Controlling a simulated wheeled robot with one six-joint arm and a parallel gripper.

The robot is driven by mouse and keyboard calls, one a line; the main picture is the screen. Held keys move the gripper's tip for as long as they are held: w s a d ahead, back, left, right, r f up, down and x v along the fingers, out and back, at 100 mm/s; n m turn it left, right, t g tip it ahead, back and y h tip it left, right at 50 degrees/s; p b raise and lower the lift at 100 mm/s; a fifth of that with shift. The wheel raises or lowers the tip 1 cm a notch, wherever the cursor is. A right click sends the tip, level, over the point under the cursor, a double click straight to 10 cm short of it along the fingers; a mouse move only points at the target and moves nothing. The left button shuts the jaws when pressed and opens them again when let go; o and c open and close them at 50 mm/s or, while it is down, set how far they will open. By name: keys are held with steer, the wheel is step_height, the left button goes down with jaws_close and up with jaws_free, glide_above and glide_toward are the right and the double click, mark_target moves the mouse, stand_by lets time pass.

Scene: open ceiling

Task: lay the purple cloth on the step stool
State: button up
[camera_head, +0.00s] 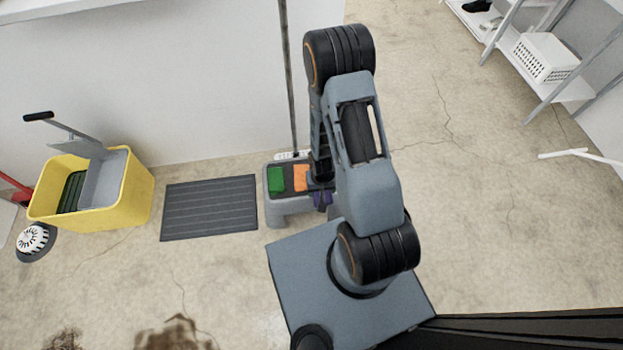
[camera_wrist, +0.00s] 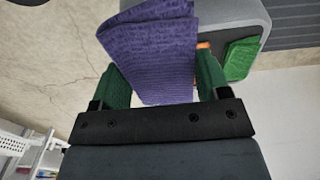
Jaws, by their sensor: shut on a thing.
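The purple cloth (camera_wrist: 150,50) hangs between the two green fingers of my gripper (camera_wrist: 160,75), which is shut on it. In the head view a small part of the purple cloth (camera_head: 321,199) shows at the right front edge of the grey step stool (camera_head: 275,211). The stool's grey edge also shows behind the cloth in the wrist view (camera_wrist: 232,12). I cannot tell whether the cloth touches the stool. In the head view my arm hides the gripper's fingers and the stool's right side.
A green cloth (camera_head: 275,180) and an orange cloth (camera_head: 301,178) lie on the stool's top. A dark ribbed mat (camera_head: 210,207) lies left of it, then a yellow mop bucket (camera_head: 128,197). A pole (camera_head: 289,90) stands behind the stool. Shelves with a white basket (camera_head: 545,57) are at right.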

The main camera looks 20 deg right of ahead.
steer(key=w+d+f+b, duration=0.1)
steer(key=w+d+f, duration=0.7)
steer(key=w+f, duration=0.1)
steer(key=shift+d+b, duration=0.15)
steer(key=shift+b, duration=0.25)
steer(key=shift+w+d+f+b, duration=0.15)
steer(key=shift+f+b, duration=0.4)
steer(key=shift+f, duration=0.4)
steer(key=shift+w+d+f+b, duration=0.15)
steer(key=shift+f+b, duration=0.35)
steer(key=shift+f, duration=0.45)
steer(key=shift+f, duration=0.1)
steer(key=shift+f, duration=0.15)
steer(key=o, duration=0.9)
